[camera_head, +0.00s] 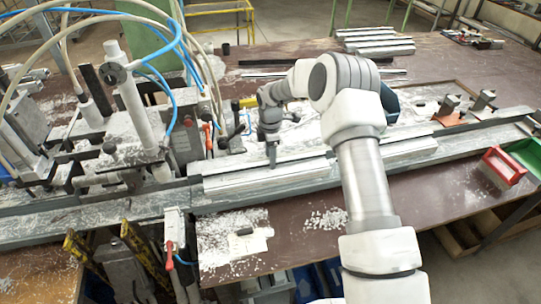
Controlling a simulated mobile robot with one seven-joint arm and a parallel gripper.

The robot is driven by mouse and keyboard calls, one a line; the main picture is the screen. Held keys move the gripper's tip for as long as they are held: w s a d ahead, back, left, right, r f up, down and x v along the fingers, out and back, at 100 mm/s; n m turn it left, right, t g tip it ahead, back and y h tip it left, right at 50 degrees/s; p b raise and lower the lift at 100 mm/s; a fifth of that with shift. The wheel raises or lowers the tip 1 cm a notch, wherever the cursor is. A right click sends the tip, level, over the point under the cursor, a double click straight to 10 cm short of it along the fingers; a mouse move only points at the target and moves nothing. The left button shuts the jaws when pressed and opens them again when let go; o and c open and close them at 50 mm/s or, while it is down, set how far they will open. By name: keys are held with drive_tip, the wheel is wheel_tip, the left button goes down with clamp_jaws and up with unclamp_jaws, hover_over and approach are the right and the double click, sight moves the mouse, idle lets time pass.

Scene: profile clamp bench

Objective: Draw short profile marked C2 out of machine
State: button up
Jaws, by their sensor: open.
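A short pale profile (240,186) lies lengthwise on the long rail (110,216) at the machine's right side. Another short profile (412,150) lies further right on the same rail, partly behind my arm. No C2 mark is readable on either, so I cannot tell which one it is. The clamp machine (128,140), with its posts and hoses, stands at the left. My gripper (272,163) points down at the back edge of the left profile, near its middle. It is open, though its fingers look small and overlap from here. I cannot tell whether they touch the profile.
Several profiles (375,42) lie at the back of the brown table (470,75). A red-handled clamp (170,250) sits at the front edge. White chips litter the table.

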clamp_jaws()
idle(1.3)
drive_tip(key=shift+s, duration=0.2)
drive_tip(key=shift+s+d, duration=0.2)
drive_tip(key=shift+s, duration=0.55)
unclamp_jaws()
